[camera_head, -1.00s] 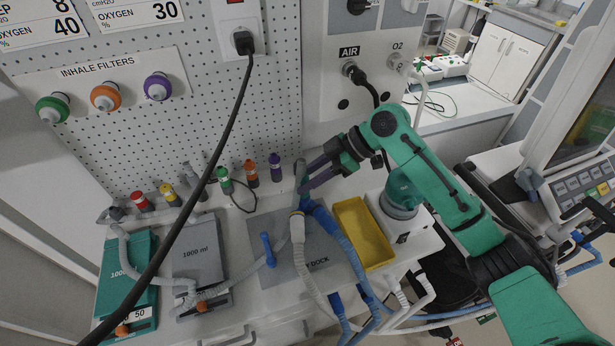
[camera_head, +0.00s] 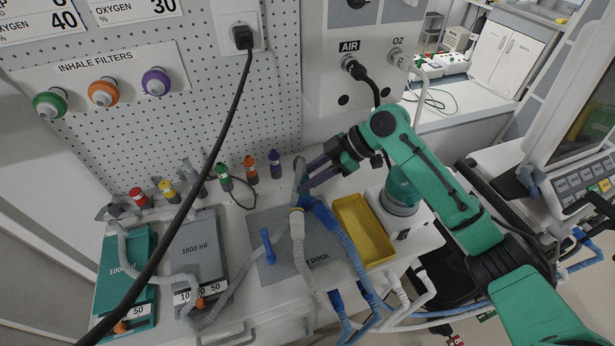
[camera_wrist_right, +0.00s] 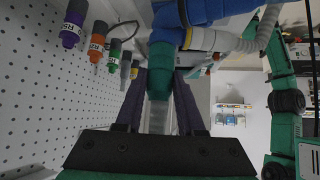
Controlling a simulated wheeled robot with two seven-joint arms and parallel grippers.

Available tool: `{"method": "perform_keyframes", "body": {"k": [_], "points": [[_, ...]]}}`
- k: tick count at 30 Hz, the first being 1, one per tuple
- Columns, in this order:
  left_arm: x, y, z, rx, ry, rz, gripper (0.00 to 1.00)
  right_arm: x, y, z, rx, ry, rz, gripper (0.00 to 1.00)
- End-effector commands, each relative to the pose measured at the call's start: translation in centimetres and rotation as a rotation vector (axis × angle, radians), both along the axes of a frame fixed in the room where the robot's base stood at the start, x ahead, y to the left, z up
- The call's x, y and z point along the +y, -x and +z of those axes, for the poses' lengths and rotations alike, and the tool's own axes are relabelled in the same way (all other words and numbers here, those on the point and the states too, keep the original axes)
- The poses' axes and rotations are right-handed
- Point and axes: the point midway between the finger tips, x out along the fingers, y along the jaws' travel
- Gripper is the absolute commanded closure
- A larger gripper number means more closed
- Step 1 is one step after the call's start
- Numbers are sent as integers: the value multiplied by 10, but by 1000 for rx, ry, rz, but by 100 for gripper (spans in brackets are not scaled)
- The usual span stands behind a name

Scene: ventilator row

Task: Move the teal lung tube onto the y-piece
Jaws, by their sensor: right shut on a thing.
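The teal lung tube shows as a teal cuff (camera_wrist_right: 162,62) with a clear grey ribbed hose (camera_wrist_right: 158,115) in the right wrist view. My right gripper (camera_wrist_right: 160,95) is shut on it, with purple fingers on either side. In the head view the gripper (camera_head: 306,180) is above the grey dock, at the tube's upright end (camera_head: 299,172). The blue y-piece (camera_head: 319,209) is just below it; it also shows in the right wrist view (camera_wrist_right: 190,12). The teal cuff appears to meet the y-piece in line; I cannot tell how deeply it is seated. My left gripper is not in view.
A yellow tray (camera_head: 363,230) lies right of the dock (camera_head: 305,262). A blue peg (camera_head: 267,246) stands on the dock. Two test lungs, teal (camera_head: 125,265) and grey (camera_head: 198,250), lie left. A black cable (camera_head: 205,185) hangs in front. Coloured cylinders line the pegboard.

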Motion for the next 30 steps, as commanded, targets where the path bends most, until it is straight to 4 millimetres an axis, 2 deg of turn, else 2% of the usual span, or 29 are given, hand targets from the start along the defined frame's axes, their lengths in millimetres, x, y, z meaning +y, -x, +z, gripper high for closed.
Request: {"method": "perform_keyframes", "body": {"k": [1,11,12,14,15,25,30], "points": [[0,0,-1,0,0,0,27,0,2,-5,9,7,3,100],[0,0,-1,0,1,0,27,-1,3,-7,13,10,5,100],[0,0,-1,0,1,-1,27,-1,3,-7,13,10,5,59],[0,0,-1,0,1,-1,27,-1,3,-7,14,10,5,36],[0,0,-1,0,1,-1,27,0,3,-7,12,10,5,27],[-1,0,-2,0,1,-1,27,-2,1,-2,5,5,2,27],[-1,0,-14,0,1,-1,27,-24,-1,15,2,6,-1,27]]}}
